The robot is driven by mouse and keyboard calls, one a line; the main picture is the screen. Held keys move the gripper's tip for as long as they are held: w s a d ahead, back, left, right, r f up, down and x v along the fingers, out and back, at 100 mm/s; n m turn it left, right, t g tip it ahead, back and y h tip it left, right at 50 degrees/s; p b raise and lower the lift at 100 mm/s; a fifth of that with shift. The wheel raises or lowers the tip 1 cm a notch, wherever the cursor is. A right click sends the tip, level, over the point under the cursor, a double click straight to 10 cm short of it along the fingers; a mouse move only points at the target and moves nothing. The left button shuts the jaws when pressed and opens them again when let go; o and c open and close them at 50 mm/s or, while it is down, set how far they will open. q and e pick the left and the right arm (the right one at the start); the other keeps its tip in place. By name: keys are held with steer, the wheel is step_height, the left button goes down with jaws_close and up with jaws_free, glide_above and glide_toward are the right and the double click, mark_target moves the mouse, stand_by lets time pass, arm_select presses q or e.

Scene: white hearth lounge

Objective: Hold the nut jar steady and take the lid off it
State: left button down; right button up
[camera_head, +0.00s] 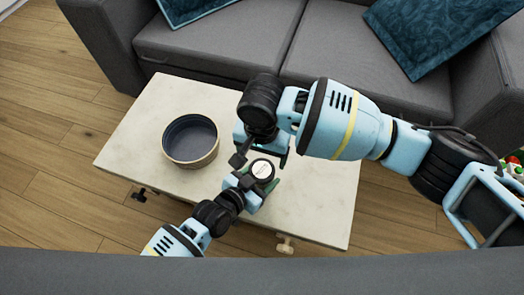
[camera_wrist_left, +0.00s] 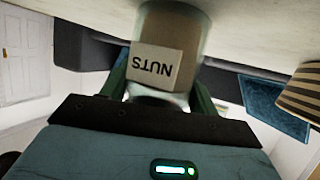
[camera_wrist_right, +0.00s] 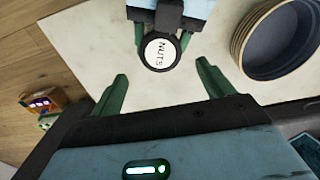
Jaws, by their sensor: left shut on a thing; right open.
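The nut jar (camera_wrist_left: 165,55) shows in the left wrist view, upside down in the picture, with a pale label reading "NUTS". My left gripper (camera_wrist_left: 158,82) is shut on the jar, its green fingers on either side of the body. The lid (camera_wrist_right: 160,53) is on the jar, round with a dark rim and a white "NUTS" disc; it also shows in the head view (camera_head: 262,169). My right gripper (camera_wrist_right: 165,75) is open and empty, its fingertips apart from the lid. In the head view the right arm partly covers the space just behind the lid.
The jar is at the pale table (camera_head: 310,200). A round, dark-lined bowl (camera_head: 191,140) with a tan outside stands on it to the left. A grey sofa (camera_head: 220,45) with blue cushions is behind. The tabletop right of the jar is clear.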

mark_target(262, 169)
steer(key=shift+f, duration=3.6)
steer(key=c, duration=1)
steer(key=shift+n, duration=1.7)
steer(key=o, duration=1.1)
steer(key=shift+r, duration=0.1)
